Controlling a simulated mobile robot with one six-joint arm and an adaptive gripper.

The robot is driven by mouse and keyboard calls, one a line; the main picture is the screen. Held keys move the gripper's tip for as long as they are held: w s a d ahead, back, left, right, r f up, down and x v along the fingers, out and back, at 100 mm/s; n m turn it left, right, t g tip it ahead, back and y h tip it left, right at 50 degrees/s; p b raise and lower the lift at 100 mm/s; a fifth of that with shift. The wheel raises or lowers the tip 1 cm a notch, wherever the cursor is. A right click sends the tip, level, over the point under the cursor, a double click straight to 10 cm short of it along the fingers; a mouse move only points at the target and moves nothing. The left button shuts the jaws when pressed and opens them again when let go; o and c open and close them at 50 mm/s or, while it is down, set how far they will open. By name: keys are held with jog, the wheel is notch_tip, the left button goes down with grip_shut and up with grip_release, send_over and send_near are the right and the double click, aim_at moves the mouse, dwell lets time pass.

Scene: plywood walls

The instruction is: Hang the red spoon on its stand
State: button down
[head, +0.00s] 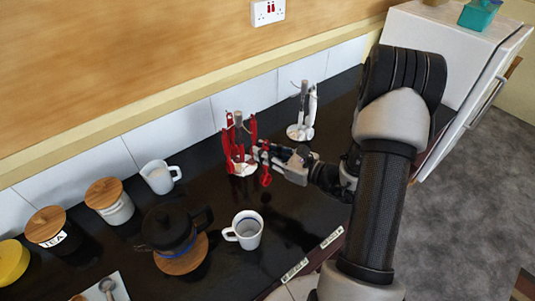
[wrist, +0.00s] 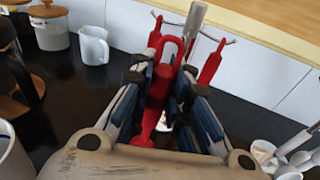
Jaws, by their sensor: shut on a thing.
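The stand has a grey post (wrist: 196,18) with thin wire hooks and a white base (head: 241,168). Red utensils hang on it, one at the right (wrist: 211,64) and one at the left (wrist: 154,36) in the wrist view. My gripper (head: 263,152) is shut on the red spoon (wrist: 158,95), which also shows in the head view (head: 265,179). The spoon hangs upright with its handle loop up, close in front of the stand's post. Whether the loop touches a hook is unclear. The fingers hide part of the spoon.
A second stand with white utensils (head: 302,112) is behind to the right. A white mug (head: 247,231), a dark teapot (head: 170,230), a white jug (head: 158,178) and lidded canisters (head: 110,203) stand on the black counter. The tiled wall is behind.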

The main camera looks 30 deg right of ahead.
jog(key=w+a+f+b, duration=0.1)
jog(key=w, duration=0.6)
jog(key=shift+w+a+f, duration=0.25)
jog(key=shift+w, duration=0.05)
dwell(0.5)
dwell(0.6)
jog(key=c, duration=1.4)
grip_release()
jog(key=shift+c, duration=0.2)
